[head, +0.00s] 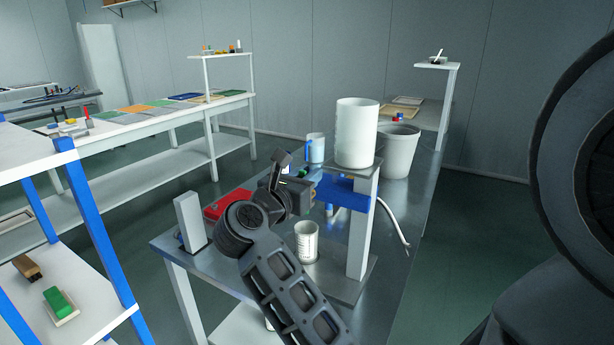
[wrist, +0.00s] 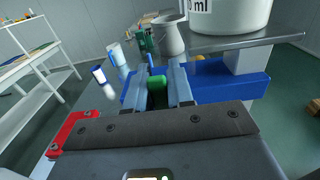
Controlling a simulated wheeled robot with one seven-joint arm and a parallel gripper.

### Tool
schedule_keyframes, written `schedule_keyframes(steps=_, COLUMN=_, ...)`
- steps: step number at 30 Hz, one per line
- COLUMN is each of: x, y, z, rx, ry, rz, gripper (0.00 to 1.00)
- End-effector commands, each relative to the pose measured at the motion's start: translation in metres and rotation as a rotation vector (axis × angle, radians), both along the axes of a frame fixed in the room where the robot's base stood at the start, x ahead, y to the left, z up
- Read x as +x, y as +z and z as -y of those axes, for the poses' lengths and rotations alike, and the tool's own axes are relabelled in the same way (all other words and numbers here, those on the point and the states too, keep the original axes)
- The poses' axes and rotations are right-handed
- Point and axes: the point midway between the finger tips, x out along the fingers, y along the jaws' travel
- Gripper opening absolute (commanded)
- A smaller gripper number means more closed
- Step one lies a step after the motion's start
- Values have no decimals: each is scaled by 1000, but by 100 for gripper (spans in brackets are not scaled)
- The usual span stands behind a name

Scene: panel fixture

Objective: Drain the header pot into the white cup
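The header pot (head: 356,135) is a tall white cylinder on a raised stand plate; its lower part shows in the wrist view (wrist: 230,15). A blue fitting (head: 345,192) sits under the plate, with a short blue spout below it. The white cup (head: 306,243) stands upright on the bench, low and left of the stand post. My gripper (head: 310,188) is at the left end of the blue fitting. In the wrist view its fingers (wrist: 158,88) are apart, with a small green piece (wrist: 157,82) seen between them. Whether they touch it cannot be told.
A grey bucket (head: 398,152) and a blue-handled white mug (head: 316,148) stand behind on the bench. A red item (head: 228,203) and a white upright block (head: 190,221) are at left. A pale hose (head: 394,222) hangs right of the post (head: 361,236).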

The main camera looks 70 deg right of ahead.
Motion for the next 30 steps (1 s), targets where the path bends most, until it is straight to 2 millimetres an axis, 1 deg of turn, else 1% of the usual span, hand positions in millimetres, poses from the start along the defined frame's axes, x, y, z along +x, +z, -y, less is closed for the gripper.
schedule_keyframes(steps=1, x=0, y=0, z=0, rx=0, ry=0, rz=0, gripper=14)
schedule_keyframes(steps=5, x=0, y=0, z=0, rx=0, ry=0, rz=0, gripper=1)
schedule_keyframes(steps=6, x=0, y=0, z=0, rx=0, ry=0, rz=0, gripper=0)
schedule_keyframes(steps=13, x=-1, y=-3, z=-1, rx=-8, ry=1, rz=32, gripper=0)
schedule_keyframes(steps=19, x=-8, y=-7, z=-3, rx=-49, ry=3, rz=199, gripper=0)
schedule_keyframes(steps=24, x=-14, y=-7, z=-4, rx=-80, ry=2, rz=324, gripper=0)
schedule_keyframes(steps=30, x=-16, y=-4, z=-5, rx=-92, ry=1, rz=385, gripper=0)
